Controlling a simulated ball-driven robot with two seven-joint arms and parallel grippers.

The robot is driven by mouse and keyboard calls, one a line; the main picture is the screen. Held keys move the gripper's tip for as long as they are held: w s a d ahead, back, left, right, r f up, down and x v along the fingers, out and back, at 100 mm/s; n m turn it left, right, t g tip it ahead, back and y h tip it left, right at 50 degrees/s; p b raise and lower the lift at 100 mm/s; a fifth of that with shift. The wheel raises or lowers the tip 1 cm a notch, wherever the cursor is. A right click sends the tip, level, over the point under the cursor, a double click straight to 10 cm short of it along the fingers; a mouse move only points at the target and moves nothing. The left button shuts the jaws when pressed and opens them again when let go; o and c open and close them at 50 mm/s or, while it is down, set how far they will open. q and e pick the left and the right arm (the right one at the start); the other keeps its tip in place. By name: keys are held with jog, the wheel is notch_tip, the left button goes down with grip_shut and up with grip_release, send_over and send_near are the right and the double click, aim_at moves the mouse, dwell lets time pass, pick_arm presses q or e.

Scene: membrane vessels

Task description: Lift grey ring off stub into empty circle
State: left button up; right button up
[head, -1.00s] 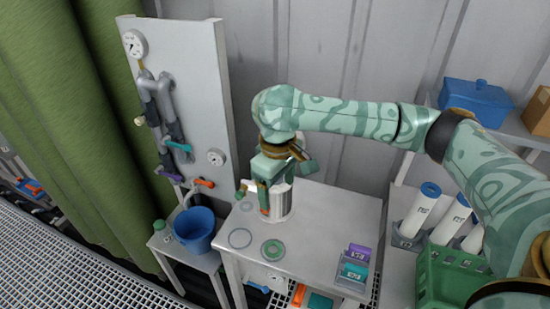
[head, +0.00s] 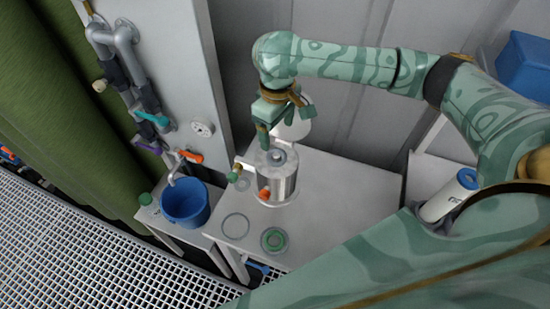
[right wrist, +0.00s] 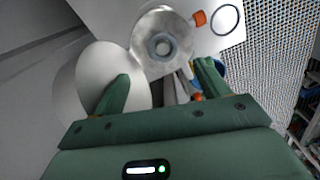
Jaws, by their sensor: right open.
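A steel vessel (head: 278,183) stands on the grey table. On its top, a small grey ring (head: 277,155) sits around the central stub; the ring also shows in the right wrist view (right wrist: 162,46). A thin empty circle (head: 235,226) is marked on the table, left of and in front of the vessel; the right wrist view shows a circle (right wrist: 225,19) too. My right gripper (head: 268,131) is open and empty, above and slightly behind the vessel top, apart from the ring. Its two green fingers (right wrist: 164,76) point towards the vessel. My left gripper is not in view.
A green ring (head: 274,240) lies on the table right of the empty circle. A pale round disc (head: 297,126) is behind the vessel, close to my gripper. An orange knob (head: 264,194) juts from the vessel. A blue bucket (head: 185,204) stands left; the table's right part is clear.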

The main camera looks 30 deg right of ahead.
aim_at(276, 155)
jog(key=f, duration=0.3)
jog(key=shift+w+d+b, duration=0.1)
jog(key=shift+d+b, duration=0.15)
jog(key=shift+b, duration=0.05)
jog(key=shift+f, duration=0.2)
jog(key=shift+a+f, duration=0.15)
jog(key=shift+f, duration=0.05)
jog(key=f, duration=0.1)
jog(key=f+b, duration=0.1)
jog(key=f, duration=0.1)
jog(key=f+b, duration=0.1)
jog(key=shift+s+a+f, duration=0.2)
jog(key=shift+a+f, duration=0.05)
jog(key=shift+f, duration=0.15)
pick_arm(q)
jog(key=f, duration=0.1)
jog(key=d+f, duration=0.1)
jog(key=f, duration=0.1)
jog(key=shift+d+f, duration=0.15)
pick_arm(e)
jog(key=shift+r, duration=0.1)
jog(key=c, duration=1)
